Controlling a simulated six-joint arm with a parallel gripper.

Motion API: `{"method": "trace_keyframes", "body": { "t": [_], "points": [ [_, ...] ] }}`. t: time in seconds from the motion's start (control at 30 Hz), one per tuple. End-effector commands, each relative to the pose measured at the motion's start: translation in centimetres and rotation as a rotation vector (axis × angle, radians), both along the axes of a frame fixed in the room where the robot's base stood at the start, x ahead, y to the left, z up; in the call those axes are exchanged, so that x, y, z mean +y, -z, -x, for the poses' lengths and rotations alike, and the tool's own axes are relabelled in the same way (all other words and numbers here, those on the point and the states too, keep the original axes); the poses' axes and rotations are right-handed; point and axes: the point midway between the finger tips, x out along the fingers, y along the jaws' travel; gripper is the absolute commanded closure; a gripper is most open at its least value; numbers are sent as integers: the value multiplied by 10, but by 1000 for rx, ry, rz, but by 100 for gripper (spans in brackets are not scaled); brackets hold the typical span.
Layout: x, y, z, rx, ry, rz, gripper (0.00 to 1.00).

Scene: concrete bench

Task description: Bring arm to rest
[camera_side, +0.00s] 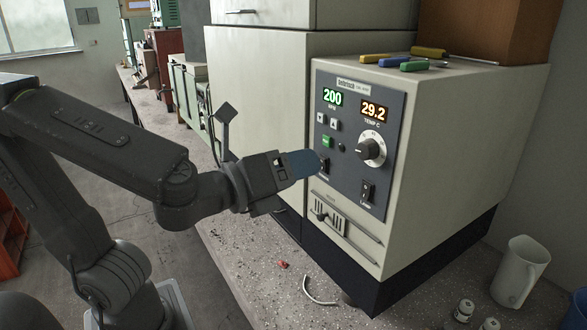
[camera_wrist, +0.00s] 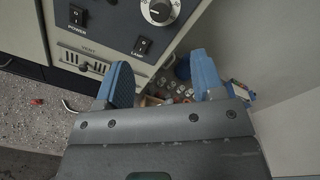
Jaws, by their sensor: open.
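My gripper (camera_side: 304,163) is in front of the lower left of the instrument's control panel (camera_side: 348,185), close to the power switch (camera_side: 323,166), which it partly covers in the side view. In the wrist view my gripper (camera_wrist: 162,78) shows its two blue fingers spread wide with nothing between them. The wrist view also shows the power switch (camera_wrist: 76,15), the lamp switch (camera_wrist: 143,45) and the vent slider (camera_wrist: 85,62). Whether a finger touches the panel I cannot tell.
The cream instrument (camera_side: 455,150) reads 200 RPM and 29.2 TEMP C, with a knob (camera_side: 371,151) below. Screwdrivers (camera_side: 400,60) lie on top. A curved metal piece (camera_side: 318,291) lies on the speckled bench.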

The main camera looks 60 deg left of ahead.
Motion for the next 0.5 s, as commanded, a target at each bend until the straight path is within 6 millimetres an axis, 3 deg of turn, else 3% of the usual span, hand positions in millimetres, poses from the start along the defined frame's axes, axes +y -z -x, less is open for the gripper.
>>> {"method": "trace_keyframes", "body": {
  "t": [0.17,0.27,0.5],
  "points": [
    [5,3,0,15,-24,26,38],
    [21,13,3,70,-108,127,38],
    [71,61,32,275,-512,655,38]
  ]
}}
